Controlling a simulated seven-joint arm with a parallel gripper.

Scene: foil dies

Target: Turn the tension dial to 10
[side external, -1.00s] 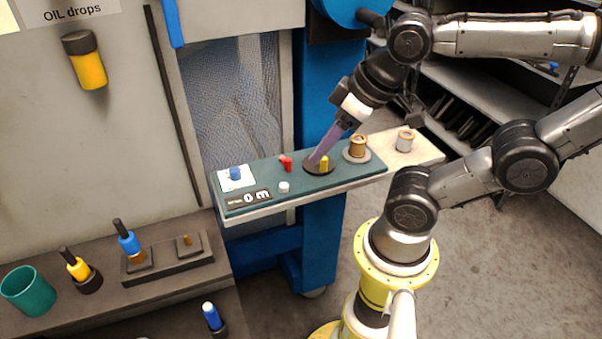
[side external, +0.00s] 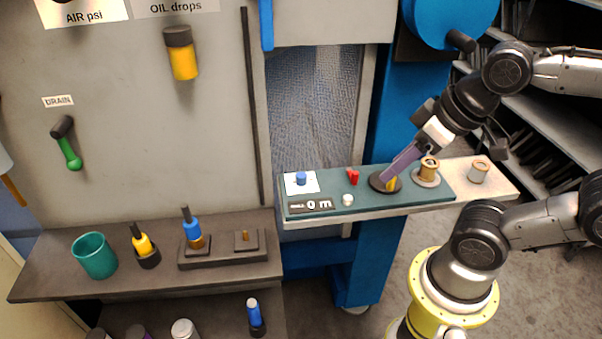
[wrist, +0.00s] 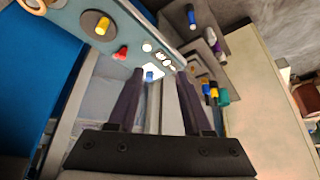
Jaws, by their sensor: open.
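The tension dial looks to be the dark round disc (side external: 377,184) with a yellow bar knob (side external: 392,184) on the teal panel (side external: 330,202). In the wrist view the yellow knob (wrist: 102,25) sits at upper left, outside the space between my fingers. My gripper (wrist: 160,73) is open and empty, its two dark fingers apart. In the side view its purple-grey fingers (side external: 402,163) slant down in front of the dial and partly hide it. I cannot tell whether they touch it. A small display (side external: 311,205) on the panel reads "0 m".
The panel also holds a blue button (side external: 301,178) on a white plate, a red switch (side external: 353,176), a white knob (side external: 348,200) and a copper spool (side external: 428,169). A grey spool (side external: 478,171) stands at the right end. A shelf (side external: 50,275) with bottles is at left.

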